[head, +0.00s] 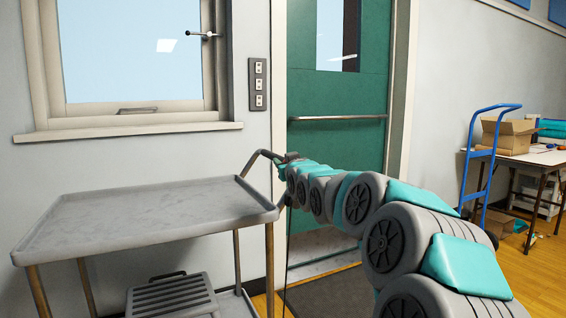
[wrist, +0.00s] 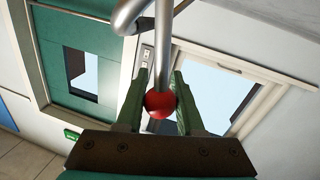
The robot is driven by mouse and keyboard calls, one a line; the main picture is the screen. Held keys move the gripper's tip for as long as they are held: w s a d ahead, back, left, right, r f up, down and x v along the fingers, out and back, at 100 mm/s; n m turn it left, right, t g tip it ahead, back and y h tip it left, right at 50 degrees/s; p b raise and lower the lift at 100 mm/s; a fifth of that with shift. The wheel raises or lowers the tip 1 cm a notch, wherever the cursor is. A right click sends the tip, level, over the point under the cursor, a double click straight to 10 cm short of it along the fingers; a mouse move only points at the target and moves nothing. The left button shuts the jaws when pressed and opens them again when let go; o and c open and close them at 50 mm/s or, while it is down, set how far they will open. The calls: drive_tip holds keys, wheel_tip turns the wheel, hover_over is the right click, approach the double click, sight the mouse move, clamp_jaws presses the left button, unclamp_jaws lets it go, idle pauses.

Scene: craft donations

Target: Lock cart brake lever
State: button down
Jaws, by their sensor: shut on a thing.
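The grey cart (head: 150,208) stands at the left in the head view, with its bent tube handle (head: 262,154) at its right end. The brake lever, a metal rod with a red ball knob (wrist: 160,104), shows in the wrist view. My gripper (wrist: 160,84) has its two green fingers on either side of the lever and is shut on it at the knob. The grey handle tube (wrist: 130,14) curves close beyond the fingertips. In the head view my arm reaches the handle, and the lever and fingers cannot be made out there.
A grey slatted crate (head: 172,297) is under the cart top. A green door (head: 338,100) with a push bar and a dark mat (head: 335,298) are behind my arm. A blue hand truck (head: 486,160) and a table with a cardboard box (head: 508,136) stand at the right.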

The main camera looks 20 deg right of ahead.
drive_tip(key=d+f+m+g+y+p, duration=0.1)
drive_tip(key=d+f+m, duration=0.4)
drive_tip(key=d+m, duration=0.7)
drive_tip(key=shift+w+f+g+y, duration=0.2)
drive_tip(key=shift+f+g+y, duration=0.15)
drive_tip(key=shift+g+y, duration=0.2)
drive_tip(key=shift+d, duration=0.1)
drive_tip(key=c, duration=0.5)
unclamp_jaws()
drive_tip(key=shift+c, duration=0.2)
drive_tip(key=v, duration=0.7)
drive_tip(key=shift+s+b, duration=0.4)
